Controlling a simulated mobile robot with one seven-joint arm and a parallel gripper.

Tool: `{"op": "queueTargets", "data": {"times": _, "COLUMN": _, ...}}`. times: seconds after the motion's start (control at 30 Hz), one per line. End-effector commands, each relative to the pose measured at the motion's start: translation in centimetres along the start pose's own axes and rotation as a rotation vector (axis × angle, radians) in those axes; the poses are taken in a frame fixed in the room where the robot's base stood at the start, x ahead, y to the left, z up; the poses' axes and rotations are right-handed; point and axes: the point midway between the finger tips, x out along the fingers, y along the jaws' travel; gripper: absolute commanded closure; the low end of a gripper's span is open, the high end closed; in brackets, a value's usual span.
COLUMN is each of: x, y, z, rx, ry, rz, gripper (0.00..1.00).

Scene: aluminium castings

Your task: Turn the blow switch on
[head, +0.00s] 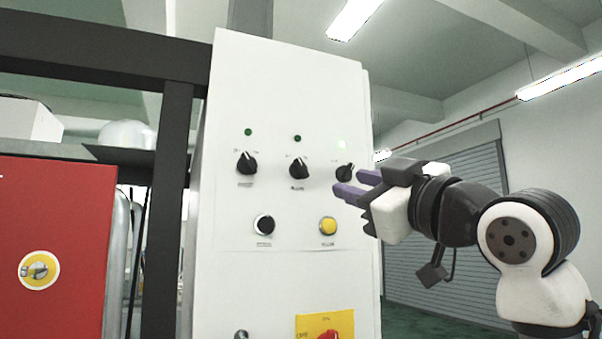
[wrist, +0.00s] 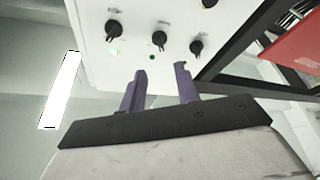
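A white control panel (head: 285,205) carries a row of three black rotary switches: left (head: 246,163), middle (head: 299,168) and right (head: 345,172). Their labels are too small to read surely, so I cannot tell which is the blow switch. The left and middle pointers lean up-left; the right one leans up-right, and its lamp (head: 341,145) glows green. The other two lamps are dark. My gripper (head: 349,181) is open and empty, its purple fingers in front of the panel near the right switch. In the wrist view the fingers (wrist: 160,68) are apart, with the switches beyond them.
Below the switches are a black button (head: 264,225) and a yellow button (head: 327,226). A red knob on a yellow plate (head: 318,322) sits lower. A red cabinet (head: 50,250) and dark frame post (head: 170,200) stand left. Open room lies right of the panel.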

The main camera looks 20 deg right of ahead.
Motion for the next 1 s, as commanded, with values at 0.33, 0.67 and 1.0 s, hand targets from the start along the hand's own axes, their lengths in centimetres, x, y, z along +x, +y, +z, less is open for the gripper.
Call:
{"op": "queueTargets", "data": {"times": 0.33, "x": 7.0, "y": 0.2, "z": -0.4, "rx": 0.002, "ry": -0.002, "rz": -0.002, "gripper": 0.68}}
{"op": "queueTargets", "data": {"times": 0.67, "x": 12.2, "y": 0.1, "z": -0.2, "rx": 0.0, "ry": 0.0, "rz": -0.001, "gripper": 0.68}}
{"op": "queueTargets", "data": {"times": 1.0, "x": 13.1, "y": 0.0, "z": 0.0, "rx": 0.0, "ry": 0.0, "rz": 0.0, "gripper": 0.68}}
